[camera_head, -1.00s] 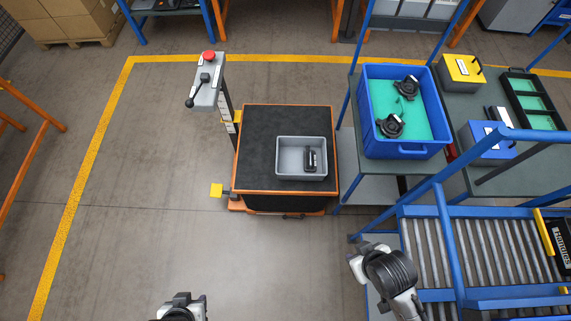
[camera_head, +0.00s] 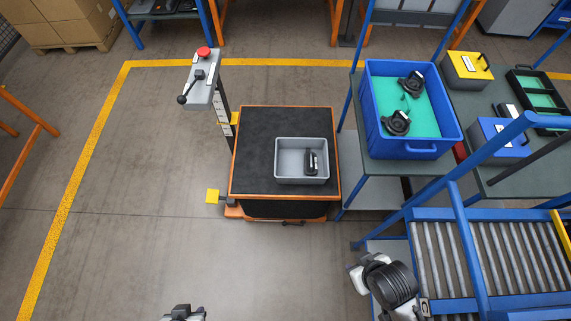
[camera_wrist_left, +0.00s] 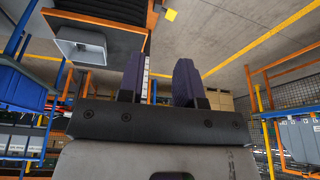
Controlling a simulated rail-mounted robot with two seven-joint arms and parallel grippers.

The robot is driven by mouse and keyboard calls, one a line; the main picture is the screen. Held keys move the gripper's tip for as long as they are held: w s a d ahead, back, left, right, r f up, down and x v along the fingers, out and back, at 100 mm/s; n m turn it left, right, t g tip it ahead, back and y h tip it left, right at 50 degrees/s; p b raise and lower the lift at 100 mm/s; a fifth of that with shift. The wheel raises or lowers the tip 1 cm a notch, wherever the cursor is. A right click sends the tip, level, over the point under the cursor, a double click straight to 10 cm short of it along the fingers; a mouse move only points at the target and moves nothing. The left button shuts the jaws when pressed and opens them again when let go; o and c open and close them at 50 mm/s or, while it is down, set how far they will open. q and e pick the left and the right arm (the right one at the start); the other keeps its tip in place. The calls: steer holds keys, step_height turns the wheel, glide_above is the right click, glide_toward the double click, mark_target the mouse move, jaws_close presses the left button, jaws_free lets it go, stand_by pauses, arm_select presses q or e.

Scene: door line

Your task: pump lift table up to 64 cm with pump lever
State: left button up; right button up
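The lift table (camera_head: 255,160) has a black top with an orange rim and stands in mid-view. A grey column head (camera_head: 202,85) at its back left carries a red button (camera_head: 204,52) and a black lever with a round knob (camera_head: 183,99). A scale (camera_head: 222,108) with a yellow marker (camera_head: 234,118) runs down the post. My left gripper (camera_head: 183,312) is at the bottom edge, well short of the lever. In the left wrist view its dark fingers (camera_wrist_left: 158,82) are apart with nothing between them. My right arm's end is at lower right; its fingers are unclear.
A grey bin (camera_head: 288,181) holding a black part sits on the lift table. A yellow pedal (camera_head: 212,196) sticks out at its left. A workbench with a blue crate (camera_head: 408,151) and a roller conveyor (camera_head: 465,250) stand at right. The floor at left is clear.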

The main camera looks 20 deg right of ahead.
arm_select(q)
steer(key=shift+a, duration=0.2)
jaws_close()
steer(key=shift+d, duration=0.2)
stand_by(0.4)
steer(key=shift+a, duration=0.2)
stand_by(0.4)
